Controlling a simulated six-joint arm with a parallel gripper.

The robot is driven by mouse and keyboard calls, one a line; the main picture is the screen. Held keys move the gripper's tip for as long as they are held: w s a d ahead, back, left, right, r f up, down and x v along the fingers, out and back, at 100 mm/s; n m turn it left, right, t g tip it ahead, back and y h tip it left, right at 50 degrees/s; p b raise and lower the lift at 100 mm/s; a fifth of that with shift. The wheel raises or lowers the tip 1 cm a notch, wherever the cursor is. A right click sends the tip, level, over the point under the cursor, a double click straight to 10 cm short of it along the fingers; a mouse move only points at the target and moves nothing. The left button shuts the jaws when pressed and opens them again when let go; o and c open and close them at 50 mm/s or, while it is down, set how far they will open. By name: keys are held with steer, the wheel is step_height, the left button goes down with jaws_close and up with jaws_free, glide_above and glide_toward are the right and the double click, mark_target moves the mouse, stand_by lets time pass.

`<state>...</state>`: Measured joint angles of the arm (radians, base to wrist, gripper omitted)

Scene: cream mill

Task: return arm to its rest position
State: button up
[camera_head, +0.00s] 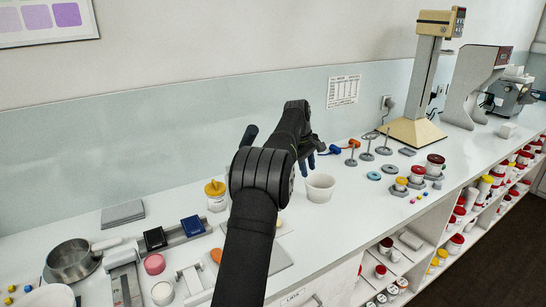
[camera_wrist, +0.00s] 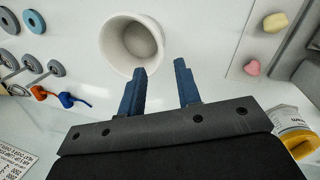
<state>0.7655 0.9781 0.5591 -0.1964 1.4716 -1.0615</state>
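My gripper (camera_wrist: 160,88) shows in the wrist view with its two blue fingers apart and nothing between them. In the head view my gripper (camera_head: 307,166) is at the end of my black arm, above the white counter and partly hidden by the arm. A white cup (camera_wrist: 132,42) is just beyond the fingertips in the wrist view. In the head view the white cup (camera_head: 320,187) stands upright on the counter, close to the right of my gripper. I cannot tell whether a finger touches it.
A yellow-lidded jar (camera_head: 215,195) stands left of my arm. A metal pan (camera_head: 72,260) and small black and blue boxes are at the left. A beige mixer stand (camera_head: 415,130), metal stands and red-lidded jars are at the right. The counter's back left is mostly clear.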

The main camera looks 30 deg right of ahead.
mark_target(313, 188)
steer(key=x, duration=1.1)
steer(key=shift+f, duration=0.4)
steer(key=shift+r, duration=1.8)
